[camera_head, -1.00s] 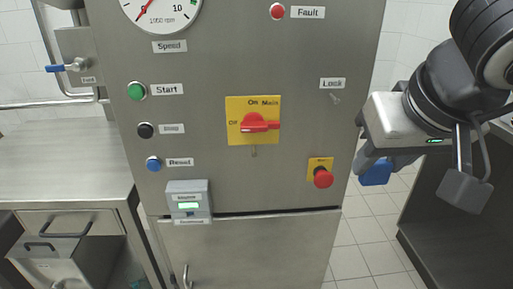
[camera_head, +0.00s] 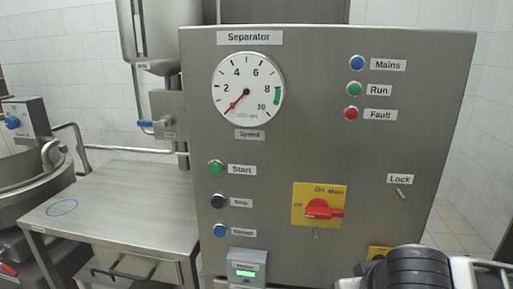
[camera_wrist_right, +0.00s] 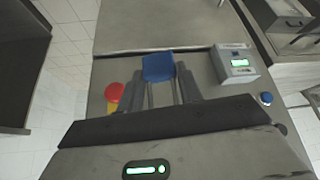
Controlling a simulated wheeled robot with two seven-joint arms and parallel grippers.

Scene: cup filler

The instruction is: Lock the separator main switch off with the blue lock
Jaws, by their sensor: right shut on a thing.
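The separator main switch (camera_head: 318,209) is a red knob on a yellow plate (camera_head: 300,190) on the grey panel. Its handle lies level, with "Off" printed on the left and "On" above. A small metal tab (camera_head: 315,235) shows just below the plate. The blue lock (camera_wrist_right: 158,67) is in my right gripper (camera_wrist_right: 160,88), which is shut on it, with the shackle legs between the fingers. The lock is hidden in the head view, where only part of my right arm shows at the bottom right. My left gripper is not in view.
The peg (camera_head: 401,194) under the "Lock" label is bare. The red stop button (camera_wrist_right: 114,92), the display box (camera_wrist_right: 235,65) and the blue reset button (camera_wrist_right: 266,98) stick out from the panel. A steel table (camera_head: 120,205) stands left of the panel.

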